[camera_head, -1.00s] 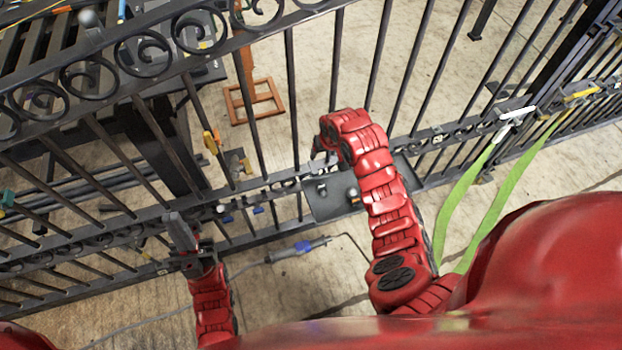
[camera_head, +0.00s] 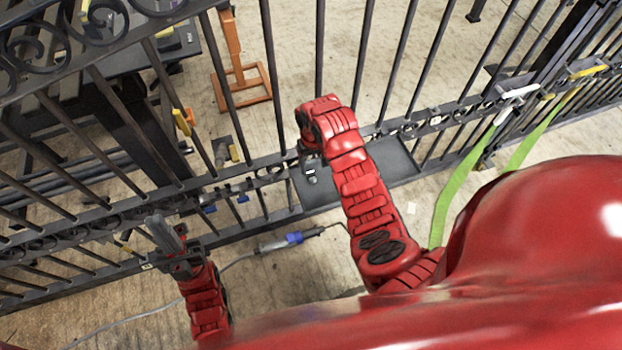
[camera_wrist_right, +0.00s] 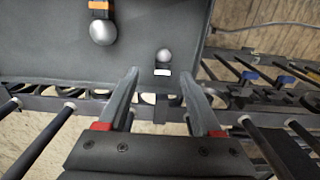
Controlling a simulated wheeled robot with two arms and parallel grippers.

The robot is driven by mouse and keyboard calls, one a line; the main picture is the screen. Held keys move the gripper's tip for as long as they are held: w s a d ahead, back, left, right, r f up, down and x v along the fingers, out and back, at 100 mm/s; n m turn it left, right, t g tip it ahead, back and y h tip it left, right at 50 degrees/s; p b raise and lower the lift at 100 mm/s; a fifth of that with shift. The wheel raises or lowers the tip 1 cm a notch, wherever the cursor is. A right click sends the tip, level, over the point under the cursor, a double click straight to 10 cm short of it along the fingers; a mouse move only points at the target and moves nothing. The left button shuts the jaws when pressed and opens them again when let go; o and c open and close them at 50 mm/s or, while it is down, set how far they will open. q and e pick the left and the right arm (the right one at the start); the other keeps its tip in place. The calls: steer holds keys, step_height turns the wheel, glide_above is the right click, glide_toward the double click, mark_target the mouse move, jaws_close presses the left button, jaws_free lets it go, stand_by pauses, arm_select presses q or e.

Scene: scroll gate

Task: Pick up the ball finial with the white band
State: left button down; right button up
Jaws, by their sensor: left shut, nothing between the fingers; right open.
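The ball finial with the white band (camera_wrist_right: 163,56) is a small grey ball on a dark tray (camera_wrist_right: 40,60). In the right wrist view its white band faces my right gripper (camera_wrist_right: 159,75), which is open, with the finial between and just beyond its fingertips. I cannot tell its height above the tray. A larger ball finial with an orange band (camera_wrist_right: 103,31) is to its left. In the head view the white band (camera_head: 310,172) shows just below my right gripper (camera_head: 309,155), whose fingers are mostly hidden. My left gripper (camera_head: 165,235) is shut and empty, near the fence at lower left.
A black scroll-work fence (camera_head: 240,180) runs across the head view beside the tray. A blue-handled tool (camera_head: 280,242) with a cable lies on the floor. A green strap (camera_head: 450,190) hangs at right. An orange stand (camera_head: 240,85) is behind the fence.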

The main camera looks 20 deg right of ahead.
mark_target(311, 174)
steer(key=shift+w+a+f, duration=0.15)
steer(key=shift+f, duration=1.2)
steer(key=shift+w+a+f, duration=0.1)
steer(key=shift+f, duration=1.2)
jaws_close()
